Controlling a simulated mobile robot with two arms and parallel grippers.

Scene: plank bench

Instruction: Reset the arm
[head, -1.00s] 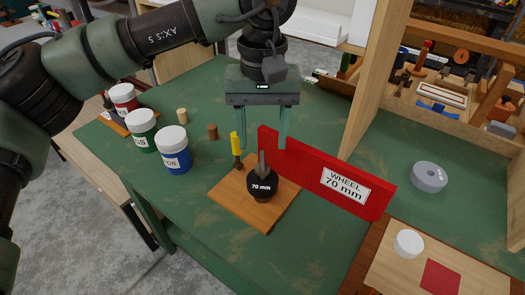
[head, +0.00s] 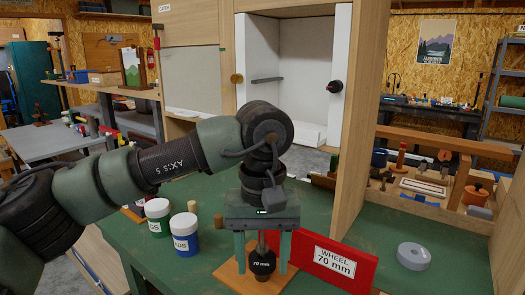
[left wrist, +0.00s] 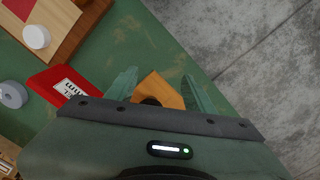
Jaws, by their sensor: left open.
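My left gripper (head: 262,272) points down over the bench with its two green fingers apart. The black 70 mm knob (head: 262,262) with its metal shaft shows between the fingers, on a wooden board (head: 232,280). I cannot tell whether the fingers touch it. In the left wrist view, the open fingers (left wrist: 160,88) frame a corner of the board (left wrist: 165,88); the knob is mostly hidden by the gripper body. My right gripper is out of view.
A red "WHEEL 70 mm" sign (head: 333,263) stands right of the gripper. Several jars, including a blue one (head: 185,240), stand left. A grey wheel (head: 413,256) lies right of a wooden upright (head: 352,130). A white cylinder (left wrist: 37,36) shows in the wrist view.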

